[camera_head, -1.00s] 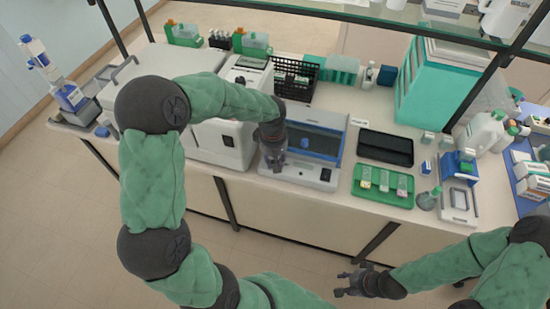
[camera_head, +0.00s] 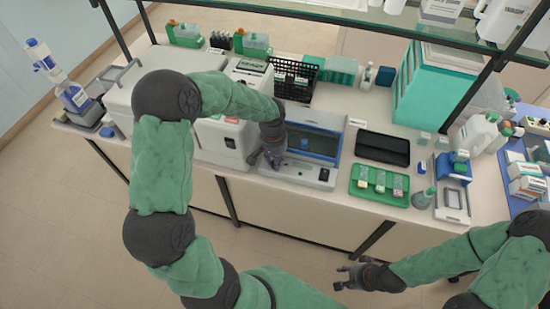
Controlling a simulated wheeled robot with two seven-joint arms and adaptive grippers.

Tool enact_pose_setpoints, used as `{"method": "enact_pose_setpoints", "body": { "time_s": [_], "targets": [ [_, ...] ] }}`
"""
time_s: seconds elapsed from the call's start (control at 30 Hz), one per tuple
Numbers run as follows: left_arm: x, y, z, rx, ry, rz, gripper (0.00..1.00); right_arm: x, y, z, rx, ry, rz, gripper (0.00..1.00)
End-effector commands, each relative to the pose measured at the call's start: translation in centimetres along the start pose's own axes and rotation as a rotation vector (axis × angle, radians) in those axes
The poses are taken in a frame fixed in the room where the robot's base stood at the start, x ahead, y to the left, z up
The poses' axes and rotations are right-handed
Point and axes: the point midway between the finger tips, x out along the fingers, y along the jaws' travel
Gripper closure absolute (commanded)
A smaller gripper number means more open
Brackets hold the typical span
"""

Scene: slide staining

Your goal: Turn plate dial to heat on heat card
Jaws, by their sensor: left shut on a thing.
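The plate device (camera_head: 318,148), a white unit with a blue-framed window, stands at the middle of the bench. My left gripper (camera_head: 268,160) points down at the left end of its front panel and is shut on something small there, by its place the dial. The dial itself is hidden by the fingers, so its setting cannot be read. A small white card (camera_head: 357,122) lies behind the device's right side; its print is too small to read. My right gripper (camera_head: 346,278) is open and empty, low in front of the bench.
A white boxy machine (camera_head: 223,145) stands just left of the plate device. To the right are a black tray (camera_head: 383,148) and a green slide tray (camera_head: 362,188). A black wire rack (camera_head: 296,78) stands behind. A glass shelf (camera_head: 340,15) crosses above.

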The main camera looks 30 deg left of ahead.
Motion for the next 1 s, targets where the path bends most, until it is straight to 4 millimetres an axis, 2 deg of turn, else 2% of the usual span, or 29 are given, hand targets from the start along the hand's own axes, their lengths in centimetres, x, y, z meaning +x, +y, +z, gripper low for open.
{"method": "enact_pose_setpoints", "body": {
  "time_s": [0.33, 0.87, 0.9, 0.97, 1.0],
  "targets": [
    [0.02, 0.00, 0.03, 0.143, -0.008, 0.000, 1.00, -0.66, -0.23, 0.03, 0.000, 0.000, 0.000, 0.60],
    [0.08, -0.01, 0.03, 0.169, -0.010, 0.000, 1.00, -0.71, -0.26, 0.03, 0.000, 0.000, 0.000, 0.60],
    [0.08, -0.01, 0.03, 0.169, -0.010, 0.000, 0.67, -0.71, -0.26, 0.03, 0.000, 0.000, 0.000, 0.60],
    [0.07, -0.01, 0.03, 0.169, -0.010, 0.000, 0.50, -0.71, -0.26, 0.03, 0.000, 0.000, 0.000, 0.60],
    [0.07, -0.01, 0.03, 0.168, -0.009, 0.000, 0.47, -0.71, -0.26, 0.03, 0.000, 0.000, 0.000, 0.60]
  ]
}}
